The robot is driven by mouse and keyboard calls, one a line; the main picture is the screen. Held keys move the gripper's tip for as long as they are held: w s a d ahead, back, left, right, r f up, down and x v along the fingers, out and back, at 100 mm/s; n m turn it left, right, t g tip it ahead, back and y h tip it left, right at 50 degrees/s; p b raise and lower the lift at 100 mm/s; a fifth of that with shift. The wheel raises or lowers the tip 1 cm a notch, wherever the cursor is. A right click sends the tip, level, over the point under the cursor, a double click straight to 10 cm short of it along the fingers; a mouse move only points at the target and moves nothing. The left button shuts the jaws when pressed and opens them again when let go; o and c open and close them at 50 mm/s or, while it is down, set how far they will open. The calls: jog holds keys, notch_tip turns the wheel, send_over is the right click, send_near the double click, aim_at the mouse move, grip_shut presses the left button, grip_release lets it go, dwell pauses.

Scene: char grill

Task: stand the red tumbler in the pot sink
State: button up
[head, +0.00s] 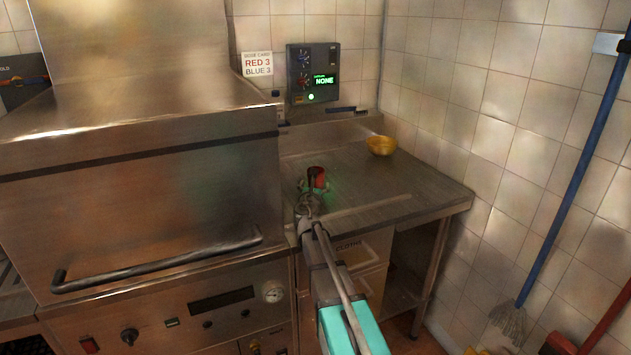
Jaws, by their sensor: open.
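The red tumbler (317,175) stands on the steel counter (420,186), close to the counter's left side by the big steel machine. My gripper (312,188) is at the tumbler, in front of it in this view, with its fingers open. The fingers and wrist hide the lower part of the tumbler, and I cannot tell whether they touch it. My arm reaches in from the lower middle of the picture. No pot sink shows in this view.
A yellow bowl (381,145) stands at the counter's back right. A large steel hooded machine (140,180) with a front handle fills the left. A control box (312,75) hangs on the tiled wall. A blue-handled mop (575,180) leans at right.

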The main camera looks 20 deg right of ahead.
jog(key=shift+v, duration=1.4)
jog(key=shift+r, duration=0.15)
